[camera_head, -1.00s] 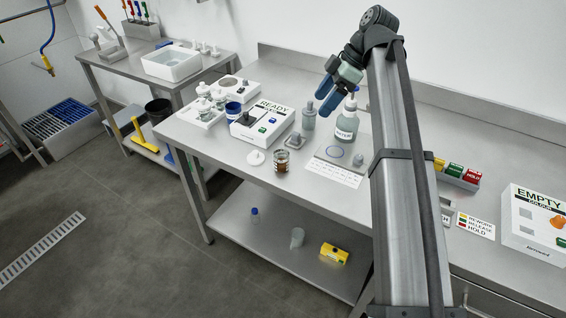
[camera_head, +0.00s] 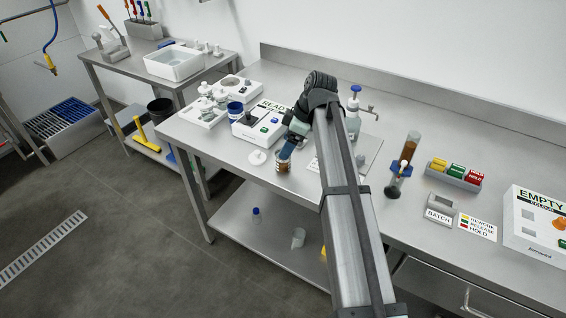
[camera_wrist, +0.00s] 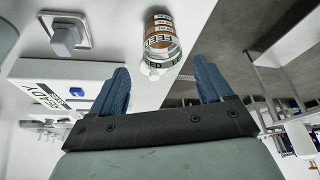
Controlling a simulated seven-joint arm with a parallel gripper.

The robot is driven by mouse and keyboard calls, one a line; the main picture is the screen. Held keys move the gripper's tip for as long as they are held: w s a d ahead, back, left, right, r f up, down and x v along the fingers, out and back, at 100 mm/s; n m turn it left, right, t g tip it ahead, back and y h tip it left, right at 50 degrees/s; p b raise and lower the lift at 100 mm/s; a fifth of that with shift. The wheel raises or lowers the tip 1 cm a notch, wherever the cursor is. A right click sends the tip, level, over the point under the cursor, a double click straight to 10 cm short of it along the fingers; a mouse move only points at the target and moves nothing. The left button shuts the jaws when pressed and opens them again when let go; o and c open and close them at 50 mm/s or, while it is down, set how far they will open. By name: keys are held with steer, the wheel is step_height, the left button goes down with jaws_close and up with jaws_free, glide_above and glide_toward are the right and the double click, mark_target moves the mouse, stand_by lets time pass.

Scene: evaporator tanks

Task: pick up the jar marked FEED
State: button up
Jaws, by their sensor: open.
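The jar marked FEED (camera_head: 283,167) is a small clear jar with brown contents, standing near the front edge of the steel bench. In the wrist view the jar (camera_wrist: 160,42) shows its FEED label, upside down in the picture, and lies ahead of the fingertips, within the gap between them. My gripper (camera_wrist: 161,66) is open and empty, with blue fingers on either side of that gap. In the head view my gripper (camera_head: 287,150) is pointed down just above the jar and partly covers it. No finger visibly touches it.
A white READY box (camera_head: 252,130) stands left of the gripper. A round white lid (camera_head: 256,157) lies left of the jar. A blue-topped bottle (camera_head: 353,110) stands behind my arm. A brown-filled cylinder (camera_head: 404,160) stands to the right. The front bench edge is close to the jar.

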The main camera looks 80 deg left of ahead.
steer(key=shift+d+x, duration=0.15)
steer(key=shift+x, duration=1.5)
steer(key=shift+d+x, duration=0.1)
steer(key=shift+x, duration=1.5)
steer(key=shift+f, duration=0.1)
steer(key=c, duration=1.2)
